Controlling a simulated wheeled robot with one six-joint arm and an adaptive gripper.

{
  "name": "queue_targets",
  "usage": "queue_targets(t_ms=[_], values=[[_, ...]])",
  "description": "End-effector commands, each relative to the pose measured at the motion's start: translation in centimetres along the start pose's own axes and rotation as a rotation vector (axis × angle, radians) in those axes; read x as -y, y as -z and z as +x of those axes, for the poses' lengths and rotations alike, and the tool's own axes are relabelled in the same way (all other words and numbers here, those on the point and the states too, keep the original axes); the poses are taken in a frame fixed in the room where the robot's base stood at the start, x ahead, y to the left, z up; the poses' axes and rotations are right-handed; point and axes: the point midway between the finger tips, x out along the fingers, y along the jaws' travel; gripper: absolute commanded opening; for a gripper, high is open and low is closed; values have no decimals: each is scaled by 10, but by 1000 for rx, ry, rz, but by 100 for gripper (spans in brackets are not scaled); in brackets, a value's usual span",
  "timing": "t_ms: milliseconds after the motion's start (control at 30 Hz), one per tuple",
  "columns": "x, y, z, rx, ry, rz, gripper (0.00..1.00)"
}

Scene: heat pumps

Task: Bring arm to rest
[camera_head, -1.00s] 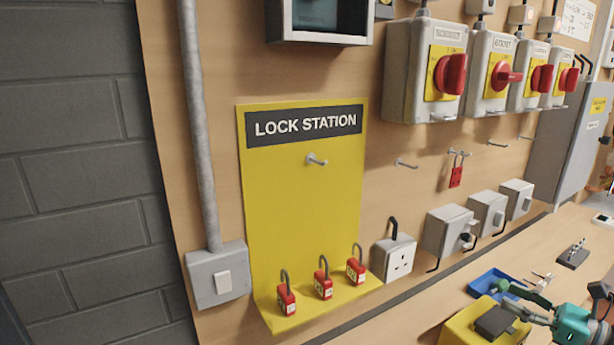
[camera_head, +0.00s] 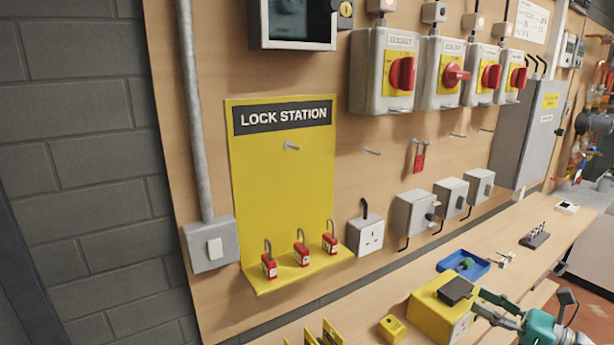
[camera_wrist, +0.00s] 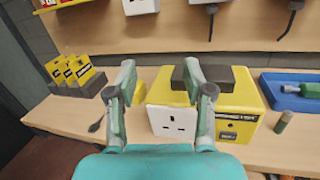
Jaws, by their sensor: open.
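My gripper (camera_head: 497,309) is at the lower right of the head view, over the bench edge beside a yellow box (camera_head: 428,314) with a dark block on top. In the wrist view my gripper (camera_wrist: 163,84) has its two fingers spread apart with nothing between them. The yellow box (camera_wrist: 246,100), with a white socket face (camera_wrist: 172,123), stands just beyond and partly behind the right finger. Whether a finger touches the box cannot be told.
A blue tray (camera_head: 477,261) lies behind the yellow box. The yellow lock station (camera_head: 282,190) holds several red padlocks on its shelf. Red-handled switch boxes (camera_head: 383,70) hang on the board. Yellow cards (camera_wrist: 74,72) stand in a holder at the left of the bench.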

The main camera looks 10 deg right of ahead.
Motion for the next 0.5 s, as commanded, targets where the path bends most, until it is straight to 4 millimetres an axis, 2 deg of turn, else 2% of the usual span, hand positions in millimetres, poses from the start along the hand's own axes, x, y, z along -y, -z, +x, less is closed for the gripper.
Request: queue_targets(t_ms=[267, 367, 500], values=[[-46, 24, 21, 116, -48, 153, 52], [-70, 35, 29, 176, -72, 244, 52], [-116, 52, 38, 282, -112, 424, 52]])
